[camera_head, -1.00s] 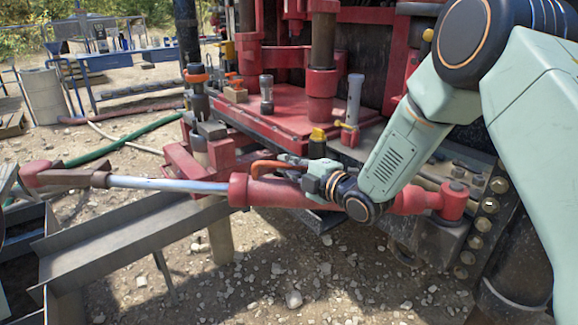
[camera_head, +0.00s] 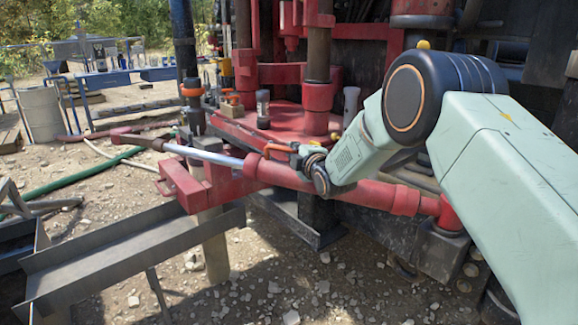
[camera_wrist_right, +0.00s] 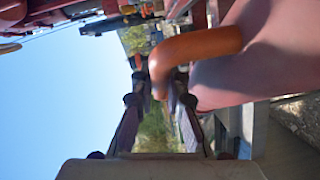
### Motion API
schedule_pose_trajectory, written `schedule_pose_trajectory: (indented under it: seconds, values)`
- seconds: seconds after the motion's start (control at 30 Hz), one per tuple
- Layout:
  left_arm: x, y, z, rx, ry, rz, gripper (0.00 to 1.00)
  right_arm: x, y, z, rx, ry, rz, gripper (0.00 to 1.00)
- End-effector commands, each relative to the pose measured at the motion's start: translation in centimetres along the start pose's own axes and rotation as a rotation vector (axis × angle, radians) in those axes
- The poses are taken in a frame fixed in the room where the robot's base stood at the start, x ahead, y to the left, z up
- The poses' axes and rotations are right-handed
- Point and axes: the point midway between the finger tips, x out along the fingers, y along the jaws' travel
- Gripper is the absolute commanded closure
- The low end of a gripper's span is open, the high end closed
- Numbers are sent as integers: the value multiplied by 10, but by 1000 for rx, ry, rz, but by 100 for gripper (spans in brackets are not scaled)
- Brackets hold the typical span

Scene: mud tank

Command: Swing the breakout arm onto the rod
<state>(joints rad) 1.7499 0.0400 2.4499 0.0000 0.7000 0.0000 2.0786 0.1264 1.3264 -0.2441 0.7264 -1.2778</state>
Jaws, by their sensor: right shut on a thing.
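The breakout arm (camera_head: 285,175) is a long red cylinder with a bright chrome shaft and a dark red head (camera_head: 125,135) at its left end. It lies slanting across the front of the red rig, hinged at the right. My right gripper (camera_head: 300,155) is shut on its orange handle (camera_head: 275,148). The handle also shows between the fingers in the right wrist view (camera_wrist_right: 200,48). A brown vertical rod (camera_head: 318,55) stands in a red collar behind the arm. The head is to the left of this rod and apart from it. My left gripper is out of view.
A dark pole (camera_head: 184,50) with an orange collar stands close behind the chrome shaft. Small fittings stand on the red deck (camera_head: 285,120). A grey steel channel (camera_head: 110,255) runs at the lower left. Gravel ground lies open in front.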

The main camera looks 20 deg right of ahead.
Motion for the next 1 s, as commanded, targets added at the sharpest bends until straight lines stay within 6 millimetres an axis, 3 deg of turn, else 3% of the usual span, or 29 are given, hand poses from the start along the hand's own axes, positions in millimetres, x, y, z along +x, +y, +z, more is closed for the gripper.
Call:
schedule_pose_trajectory:
  seconds: [0.5, 1.0]
  values:
    - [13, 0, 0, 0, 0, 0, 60, 49, 14, 48, 18, -163, 33, 100]
    - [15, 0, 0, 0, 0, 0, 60, 68, 19, 72, 24, -235, 43, 100]
